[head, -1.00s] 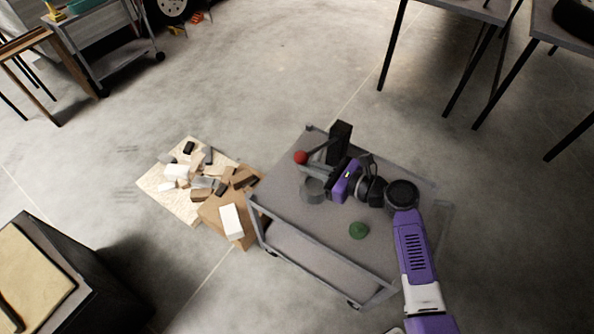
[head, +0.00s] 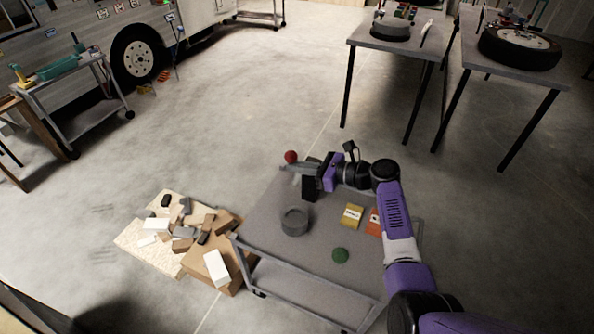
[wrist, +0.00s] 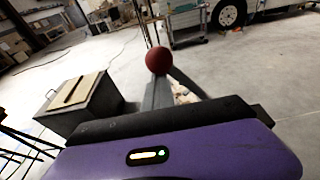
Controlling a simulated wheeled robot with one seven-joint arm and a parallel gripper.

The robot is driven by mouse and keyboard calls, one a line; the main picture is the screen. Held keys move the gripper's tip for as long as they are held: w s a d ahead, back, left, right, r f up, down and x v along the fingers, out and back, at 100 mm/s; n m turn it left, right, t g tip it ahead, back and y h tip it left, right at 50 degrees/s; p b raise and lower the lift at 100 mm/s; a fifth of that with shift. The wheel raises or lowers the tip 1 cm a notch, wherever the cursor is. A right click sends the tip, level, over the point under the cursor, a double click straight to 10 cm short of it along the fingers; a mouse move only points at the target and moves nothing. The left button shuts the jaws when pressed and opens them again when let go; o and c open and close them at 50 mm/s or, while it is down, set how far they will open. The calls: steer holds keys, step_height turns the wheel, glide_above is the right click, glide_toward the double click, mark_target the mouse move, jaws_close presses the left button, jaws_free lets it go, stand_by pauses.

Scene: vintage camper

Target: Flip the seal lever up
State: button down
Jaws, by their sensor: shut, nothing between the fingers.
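The seal lever has a round red knob (head: 291,157) and a thin rod, beside a dark upright post (head: 311,187) at the far side of the cart top. The knob also shows in the wrist view (wrist: 159,60), straight ahead of my gripper. My gripper (head: 290,167) is shut and empty, its grey fingers pointing left just below the knob. In the wrist view the fingers (wrist: 157,92) end under the knob and the dark rod slants down to the right behind them. Whether they touch the lever I cannot tell. The lever's pivot is hidden.
On the grey cart top (head: 270,215) are a grey round dish (head: 295,221), a green round object (head: 340,255), a yellow box (head: 351,215) and an orange box (head: 373,222). Blocks on boards (head: 182,232) lie left of the cart. Open floor lies beyond.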

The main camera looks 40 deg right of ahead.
steer(key=shift+w+d+r+t, duration=0.3)
steer(key=shift+d+r, duration=0.15)
steer(key=shift+r, duration=0.3)
step_height(320, 180, down, 5)
steer(key=a+b, duration=0.2)
steer(key=v, duration=1)
steer(key=shift+s+d, duration=0.2)
steer(key=shift+s, duration=0.05)
